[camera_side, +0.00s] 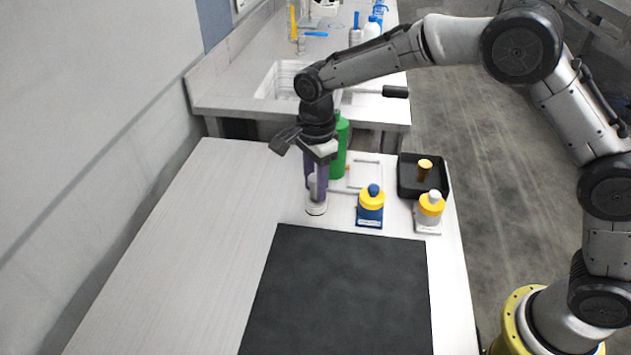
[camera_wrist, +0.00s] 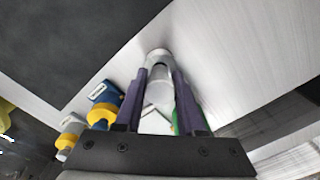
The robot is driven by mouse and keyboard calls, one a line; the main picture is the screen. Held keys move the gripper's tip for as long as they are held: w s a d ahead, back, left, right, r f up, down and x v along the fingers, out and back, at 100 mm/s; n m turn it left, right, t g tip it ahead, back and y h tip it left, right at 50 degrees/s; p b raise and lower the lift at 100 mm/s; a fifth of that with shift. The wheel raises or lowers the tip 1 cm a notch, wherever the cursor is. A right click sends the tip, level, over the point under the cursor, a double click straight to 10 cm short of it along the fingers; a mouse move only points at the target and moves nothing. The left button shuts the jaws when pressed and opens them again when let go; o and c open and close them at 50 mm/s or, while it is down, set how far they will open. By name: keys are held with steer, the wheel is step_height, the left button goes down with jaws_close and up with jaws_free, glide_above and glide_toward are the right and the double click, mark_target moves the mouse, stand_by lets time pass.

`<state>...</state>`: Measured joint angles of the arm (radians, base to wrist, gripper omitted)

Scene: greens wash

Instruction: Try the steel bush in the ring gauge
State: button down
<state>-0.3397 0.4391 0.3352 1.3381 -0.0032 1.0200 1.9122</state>
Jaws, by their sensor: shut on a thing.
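My gripper (camera_side: 316,196) points straight down over the white table, left of the two labelled stands. Its purple fingers are shut on a pale steel cylinder, which I take to be the steel bush (camera_wrist: 158,92); it also shows in the side view (camera_side: 317,186). The bush is upright, and its lower end is at a pale round piece (camera_side: 316,208) on the table. I cannot tell whether it rests on it or in it. A blue stand with a yellow collar (camera_side: 371,200) and a grey stand with a yellow collar (camera_side: 431,206) stand to the right. I cannot tell which piece is the ring gauge.
A black tray (camera_side: 408,192) with a brass-coloured cylinder (camera_side: 424,168) is at the right edge. A green cylinder (camera_side: 340,150) stands just behind my gripper. A dark mat (camera_side: 340,290) lies in front, bare. The left of the table is clear.

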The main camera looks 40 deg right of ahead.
steer(key=shift+f, duration=0.65)
stand_by(0.8)
steer(key=shift+r, duration=0.15)
steer(key=shift+r, duration=0.65)
steer(key=shift+w+d, duration=0.1)
stand_by(0.3)
steer(key=shift+f, duration=0.6)
stand_by(1.4)
steer(key=shift+f, duration=0.15)
stand_by(0.6)
steer(key=shift+r, duration=0.7)
